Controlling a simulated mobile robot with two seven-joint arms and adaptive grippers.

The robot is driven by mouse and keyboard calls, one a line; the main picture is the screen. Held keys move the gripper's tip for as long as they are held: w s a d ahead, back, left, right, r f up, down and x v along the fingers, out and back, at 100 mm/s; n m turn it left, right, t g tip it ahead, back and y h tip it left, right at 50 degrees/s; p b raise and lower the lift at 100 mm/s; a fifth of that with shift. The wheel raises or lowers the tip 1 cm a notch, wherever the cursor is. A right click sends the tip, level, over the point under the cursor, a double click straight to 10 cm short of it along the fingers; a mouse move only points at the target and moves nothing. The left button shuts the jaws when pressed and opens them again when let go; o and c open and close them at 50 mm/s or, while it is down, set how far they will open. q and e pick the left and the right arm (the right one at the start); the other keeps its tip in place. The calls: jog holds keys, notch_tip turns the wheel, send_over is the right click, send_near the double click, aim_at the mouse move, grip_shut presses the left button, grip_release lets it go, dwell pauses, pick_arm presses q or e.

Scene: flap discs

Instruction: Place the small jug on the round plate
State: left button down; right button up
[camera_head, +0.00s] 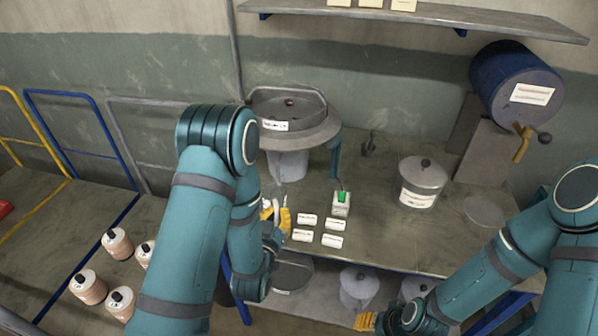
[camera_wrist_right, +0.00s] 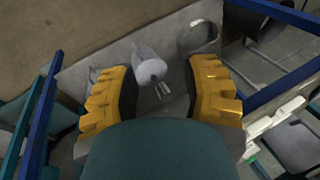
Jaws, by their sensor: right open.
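A flat grey round plate (camera_head: 484,212) lies bare on the right of the bench top. My left gripper (camera_head: 279,218) is at the bench's front edge, partly hidden by my arm.
A lidded pot (camera_head: 422,183) stands left of the plate. A blue barrel with a tap (camera_head: 515,85) is above and behind it. Several white labels (camera_head: 332,241) and a green-topped box (camera_head: 341,204) lie mid-bench. Blue frame bars (camera_wrist_right: 35,120) flank the wrist view.

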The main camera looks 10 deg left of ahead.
jog(key=o, duration=0.9)
jog(key=shift+s+d+f, duration=0.1)
jog(key=shift+s+d, duration=0.05)
jog(key=shift+d, duration=0.05)
jog(key=w+d+r+n+g+h, duration=0.1)
jog(key=w+d+n+g+h, duration=0.25)
jog(key=n, duration=0.55)
jog(key=w+a+r+n+t+h, duration=0.1)
jog(key=w+a+r+n+t, duration=0.3)
jog(key=w+r+n, duration=0.85)
jog(key=a+r+n+t+h, duration=0.15)
jog(key=a+r+n, duration=0.75)
jog(key=a+r, duration=1)
pick_arm(q)
jog(key=s+d+r+m+g+h, duration=0.4)
jog(key=d+r+m+h, duration=0.3)
jog(key=d+h, duration=0.4)
jog(key=shift+s+d+r+m, duration=0.2)
jog(key=shift+d+r+m, duration=0.15)
jog(key=shift+d, duration=0.6)
pick_arm(e)
jog(key=shift+h, duration=0.4)
jog(key=x, duration=0.3)
jog(key=d+x, duration=0.1)
jog(key=x, duration=0.6)
jog(key=shift+s+d+f, duration=0.15)
jog(key=shift+d+f, duration=0.1)
jog(key=shift+d, duration=0.1)
